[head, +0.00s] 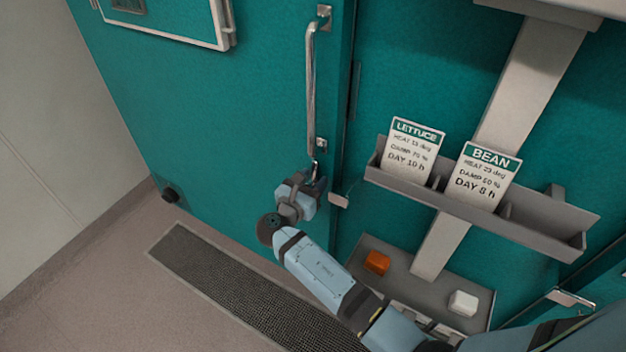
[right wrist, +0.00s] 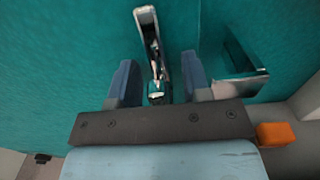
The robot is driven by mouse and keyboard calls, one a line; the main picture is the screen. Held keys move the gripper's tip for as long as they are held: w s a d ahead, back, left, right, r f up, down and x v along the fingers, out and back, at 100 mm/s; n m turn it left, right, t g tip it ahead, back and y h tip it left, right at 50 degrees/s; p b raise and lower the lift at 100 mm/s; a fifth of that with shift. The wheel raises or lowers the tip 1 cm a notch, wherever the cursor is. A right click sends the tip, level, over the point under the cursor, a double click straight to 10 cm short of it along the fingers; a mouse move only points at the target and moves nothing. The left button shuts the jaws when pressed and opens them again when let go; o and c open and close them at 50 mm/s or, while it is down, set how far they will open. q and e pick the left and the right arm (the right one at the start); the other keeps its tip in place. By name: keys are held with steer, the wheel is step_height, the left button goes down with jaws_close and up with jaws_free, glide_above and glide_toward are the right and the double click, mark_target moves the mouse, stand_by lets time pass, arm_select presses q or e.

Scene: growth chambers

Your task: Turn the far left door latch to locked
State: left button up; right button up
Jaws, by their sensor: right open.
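The far left door (head: 230,110) is teal, with a long vertical metal pull handle (head: 311,85) near its right edge. A small metal piece, apparently the latch (head: 316,168), shows just below the handle, partly hidden by my right gripper. My right gripper (head: 312,182) is at the door just below the handle, open. In the right wrist view, its two blue fingers (right wrist: 160,88) stand apart on either side of a shiny metal part (right wrist: 152,45). I cannot tell whether they touch it. The latch's exact angle is unclear. My left gripper is not in view.
To the right, a grey rack (head: 480,210) holds a lettuce card (head: 411,150) and a bean card (head: 483,178). Below is a grey panel (head: 400,283) with an orange block (head: 377,262) and a white block (head: 463,303). A floor grate (head: 240,285) lies before the door.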

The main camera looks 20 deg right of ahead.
jaws_close()
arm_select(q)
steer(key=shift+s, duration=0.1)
arm_select(e)
steer(key=shift+s+f+m, duration=0.1)
steer(key=shift+s+m, duration=0.05)
steer(key=shift+m, duration=0.25)
steer(key=shift+s+d+f+m, duration=0.1)
steer(key=shift+d+m, duration=0.05)
steer(key=shift+m, duration=0.35)
steer(key=shift+s+d+f+m+b, duration=0.1)
steer(key=shift+s+m+b, duration=0.15)
steer(key=shift+m, duration=0.85)
arm_select(q)
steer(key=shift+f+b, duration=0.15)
steer(key=shift+b, duration=0.35)
arm_select(e)
steer(key=m, duration=0.2)
steer(key=shift+s+d+f+m, duration=0.15)
steer(key=shift+m, duration=0.25)
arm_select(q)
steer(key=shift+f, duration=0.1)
